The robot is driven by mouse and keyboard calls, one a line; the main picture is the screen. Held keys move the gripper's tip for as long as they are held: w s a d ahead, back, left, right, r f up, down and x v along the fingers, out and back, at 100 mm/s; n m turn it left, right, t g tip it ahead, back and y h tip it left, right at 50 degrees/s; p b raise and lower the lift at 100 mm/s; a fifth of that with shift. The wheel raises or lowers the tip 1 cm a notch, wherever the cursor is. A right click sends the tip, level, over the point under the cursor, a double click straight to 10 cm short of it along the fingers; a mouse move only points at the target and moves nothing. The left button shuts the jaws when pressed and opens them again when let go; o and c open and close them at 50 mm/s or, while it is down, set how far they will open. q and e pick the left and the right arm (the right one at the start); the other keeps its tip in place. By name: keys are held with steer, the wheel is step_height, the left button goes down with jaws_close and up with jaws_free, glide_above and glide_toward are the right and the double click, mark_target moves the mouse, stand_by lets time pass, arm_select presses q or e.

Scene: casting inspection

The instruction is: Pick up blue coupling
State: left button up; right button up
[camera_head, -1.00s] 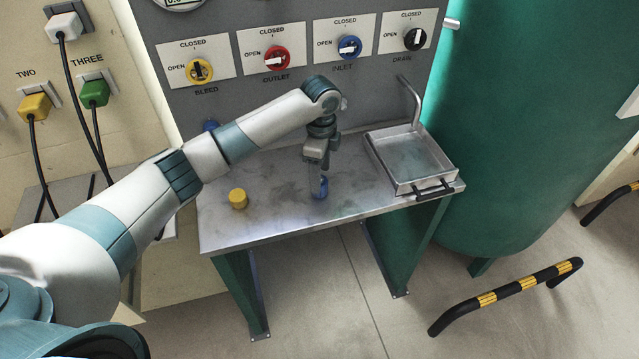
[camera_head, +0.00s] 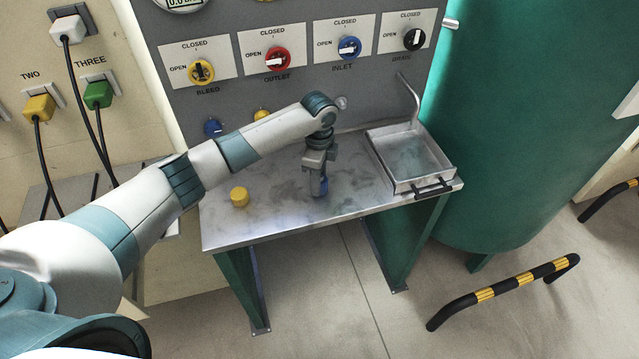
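The blue coupling (camera_head: 321,188) stands on the metal table (camera_head: 275,223), near its front edge. My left gripper (camera_head: 317,178) points down from above, with its fingers at the coupling and hiding its upper part. Whether the fingers are closed on it or only beside it is too small to tell. My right gripper is not in view.
A yellow cap-like piece (camera_head: 239,197) sits on the table to the left. A metal tray (camera_head: 408,158) with a black handle stands at the table's right end. Behind is a grey valve panel (camera_head: 290,95). A green tank (camera_head: 530,120) is at the right.

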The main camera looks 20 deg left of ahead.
arm_select(q)
steer(key=shift+c, duration=1)
steer(key=shift+r, duration=0.15)
steer(key=shift+r+b, duration=0.5)
steer(key=shift+r, duration=0.05)
step_height(320, 180, up, 2)
steer(key=shift+r+b, duration=0.25)
steer(key=shift+b, duration=0.45)
steer(key=s+d+r+b, duration=0.3)
steer(key=d+r, duration=0.4)
steer(key=d, duration=0.4)
steer(key=shift+s, duration=0.55)
